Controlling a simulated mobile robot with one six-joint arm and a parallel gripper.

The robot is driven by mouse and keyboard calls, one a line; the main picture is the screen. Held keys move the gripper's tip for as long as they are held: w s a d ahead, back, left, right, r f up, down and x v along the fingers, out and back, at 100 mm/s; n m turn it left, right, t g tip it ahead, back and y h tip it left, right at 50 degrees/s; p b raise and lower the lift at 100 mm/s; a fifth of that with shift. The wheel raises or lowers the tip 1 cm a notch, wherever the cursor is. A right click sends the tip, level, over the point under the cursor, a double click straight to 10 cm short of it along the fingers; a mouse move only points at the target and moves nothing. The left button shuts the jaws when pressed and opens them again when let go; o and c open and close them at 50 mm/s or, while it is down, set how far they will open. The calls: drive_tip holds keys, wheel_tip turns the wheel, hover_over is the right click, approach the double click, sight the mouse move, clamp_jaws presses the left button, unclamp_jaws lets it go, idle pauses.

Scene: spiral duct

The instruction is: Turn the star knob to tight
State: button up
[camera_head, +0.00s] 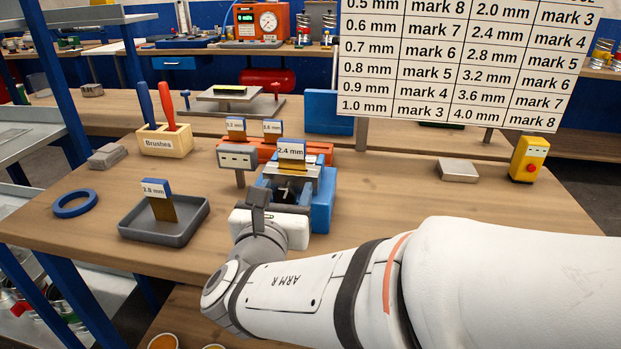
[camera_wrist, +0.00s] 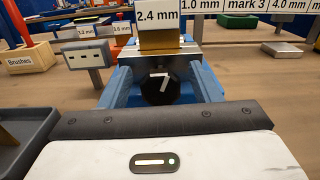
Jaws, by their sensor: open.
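The star knob (camera_wrist: 161,87) is dark, with a white pointer line, and sits in the front of a blue fixture (camera_head: 323,205). The head view shows the knob (camera_head: 286,190) partly, behind my gripper. A brass-coloured gauge (camera_head: 291,163) labelled 2.4 mm stands upright in the fixture's top, above the knob; it also shows in the wrist view (camera_wrist: 159,40). My gripper (camera_head: 275,212) is open, directly in front of the knob. Its dark front edge (camera_wrist: 160,121) lies below the knob in the wrist view.
A grey tray (camera_head: 150,233) holding a 2.8 mm gauge and a blue ring (camera_head: 75,204) lie left. A small grey post (camera_head: 238,160) stands close left of the fixture. A brush holder (camera_head: 165,143), orange rack (camera_head: 320,148) and mark chart (camera_head: 455,60) are behind; a yellow box (camera_head: 528,160) stands right.

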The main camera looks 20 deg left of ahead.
drive_tip(key=c, duration=1)
drive_tip(key=shift+f+m+b, duration=0.3)
drive_tip(key=shift+m+b, duration=0.4)
drive_tip(key=shift+b, duration=0.55)
drive_tip(key=shift+m+b, duration=0.5)
drive_tip(key=shift+b, duration=0.1)
drive_tip(key=shift+d+m+b, duration=0.1)
drive_tip(key=shift+m+b, duration=0.7)
drive_tip(key=shift+b, duration=0.1)
drive_tip(key=shift+r+m, duration=0.25)
drive_tip(key=shift+m, duration=0.05)
drive_tip(key=o, duration=1)
drive_tip(key=shift+s, duration=0.1)
drive_tip(key=shift+s+d+p, duration=0.25)
drive_tip(key=shift+s, duration=1.65)
drive_tip(key=shift+s+d+p, duration=0.2)
drive_tip(key=shift+s, duration=1.7)
